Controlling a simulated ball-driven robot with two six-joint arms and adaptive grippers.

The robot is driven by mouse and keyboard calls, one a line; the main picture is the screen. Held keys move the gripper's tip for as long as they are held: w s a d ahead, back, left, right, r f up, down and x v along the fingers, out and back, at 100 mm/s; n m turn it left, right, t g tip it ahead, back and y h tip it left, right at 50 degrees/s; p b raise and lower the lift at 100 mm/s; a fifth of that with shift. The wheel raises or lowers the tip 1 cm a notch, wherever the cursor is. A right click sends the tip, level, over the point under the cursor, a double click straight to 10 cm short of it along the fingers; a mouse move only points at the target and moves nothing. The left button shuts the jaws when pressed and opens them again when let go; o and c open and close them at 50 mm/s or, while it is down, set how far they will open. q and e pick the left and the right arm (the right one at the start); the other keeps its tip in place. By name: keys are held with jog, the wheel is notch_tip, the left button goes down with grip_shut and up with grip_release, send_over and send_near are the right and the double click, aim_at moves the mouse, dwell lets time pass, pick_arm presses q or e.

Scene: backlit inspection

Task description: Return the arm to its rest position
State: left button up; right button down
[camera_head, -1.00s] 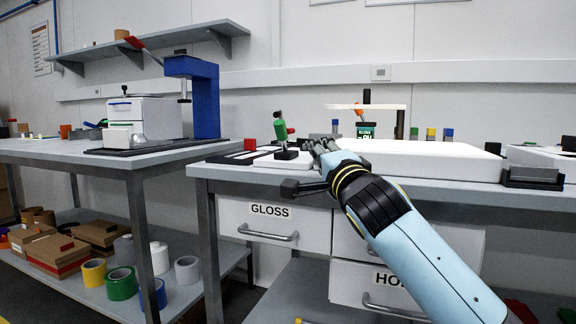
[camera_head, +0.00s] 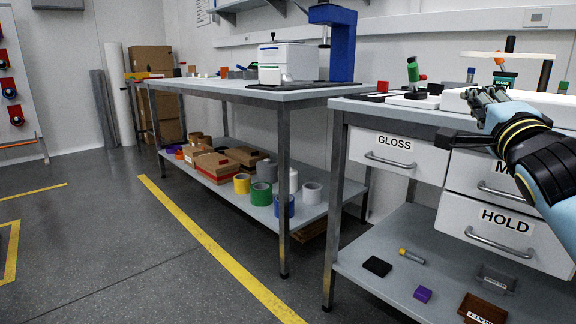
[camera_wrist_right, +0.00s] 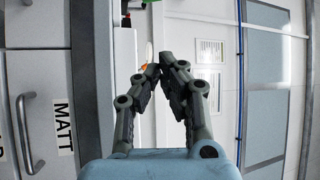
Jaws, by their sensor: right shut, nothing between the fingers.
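My right gripper (camera_head: 476,98) is at the right of the head view, in front of the near workbench (camera_head: 352,104) and about level with its top. It is shut with nothing in it. In the right wrist view its fingers (camera_wrist_right: 160,68) meet at the tips. The drawer labelled MATT (camera_wrist_right: 45,115) shows at the left of that view, beside the fingers and apart from them. My left gripper is in neither view.
The GLOSS drawer (camera_head: 397,156) and HOLD drawer (camera_head: 500,230) look shut. A green tool (camera_head: 413,72) stands on the near bench. A left bench (camera_head: 235,92) holds a blue press (camera_head: 340,45). Tape rolls and boxes lie on its lower shelf. The floor (camera_head: 110,240) at left is open.

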jog(key=s+f+g, duration=0.3)
jog(key=f, duration=0.9)
jog(key=s+f+g, duration=0.3)
jog(key=f, duration=1)
jog(key=s+d+f+n+g+y, duration=0.1)
jog(key=s+f+n+g, duration=0.15)
jog(key=s+f, duration=0.7)
jog(key=s+f+n+g, duration=0.2)
jog(key=s+f+g, duration=0.2)
jog(key=s+f, duration=0.55)
jog(key=s+a+f+n+g+y, duration=0.1)
jog(key=s+f+n+g, duration=0.4)
jog(key=s+f, duration=0.6)
jog(key=s+a+f+n+g, duration=0.1)
jog(key=s+f+n+g, duration=0.2)
jog(key=s+f+n, duration=0.9)
pick_arm(q)
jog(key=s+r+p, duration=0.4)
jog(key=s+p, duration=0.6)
jog(key=p, duration=0.3)
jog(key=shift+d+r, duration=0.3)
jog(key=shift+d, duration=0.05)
pick_arm(e)
jog(key=s+r+m, duration=0.3)
jog(key=s+r, duration=0.6)
jog(key=s, duration=0.4)
jog(key=shift+s+a, duration=0.3)
